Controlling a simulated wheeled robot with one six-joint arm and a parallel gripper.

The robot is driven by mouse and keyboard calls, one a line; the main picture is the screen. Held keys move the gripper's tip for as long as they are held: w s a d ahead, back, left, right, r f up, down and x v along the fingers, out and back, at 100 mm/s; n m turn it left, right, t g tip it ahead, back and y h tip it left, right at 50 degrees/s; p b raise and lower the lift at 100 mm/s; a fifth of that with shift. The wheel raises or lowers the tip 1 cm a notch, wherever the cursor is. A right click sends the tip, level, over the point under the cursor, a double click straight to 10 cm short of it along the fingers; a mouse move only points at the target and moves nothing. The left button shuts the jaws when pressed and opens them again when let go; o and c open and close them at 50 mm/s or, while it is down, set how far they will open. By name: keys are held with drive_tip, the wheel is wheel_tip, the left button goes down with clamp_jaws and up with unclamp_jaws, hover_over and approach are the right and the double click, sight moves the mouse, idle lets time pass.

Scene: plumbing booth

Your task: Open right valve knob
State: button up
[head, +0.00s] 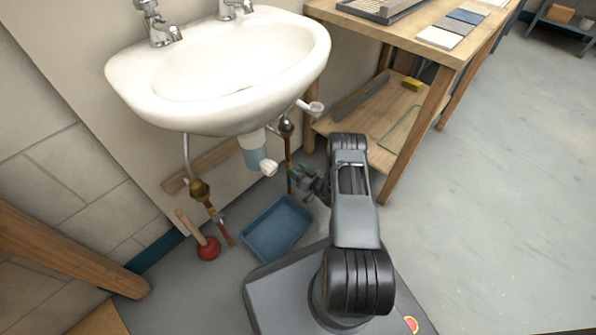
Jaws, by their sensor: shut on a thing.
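The right supply pipe (288,150) runs down the wall under the sink, with a dark brass fitting (286,125) near its top. My gripper (296,177) is low on this pipe, under the right side of the sink. Its jaws are shut on the right valve knob, which is small here and mostly hidden by the fingers. I cannot tell how far the knob is turned. The left supply line has a brass valve body (200,189) and stands apart from my gripper.
The white sink (220,75) overhangs the pipes. A white drain end (268,168) is just left of my gripper. A blue tray (278,230) and a red plunger (207,248) are on the floor.

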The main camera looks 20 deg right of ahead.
drive_tip(key=n, duration=0.8)
drive_tip(key=shift+a+n, duration=0.15)
drive_tip(key=shift+n, duration=0.25)
drive_tip(key=n, duration=0.4)
drive_tip(key=shift+f, duration=0.1)
drive_tip(key=shift+a+n, duration=0.1)
drive_tip(key=shift+n, duration=1.6)
drive_tip(key=o, duration=0.9)
drive_tip(key=shift+f, duration=0.1)
drive_tip(key=shift+s, duration=0.1)
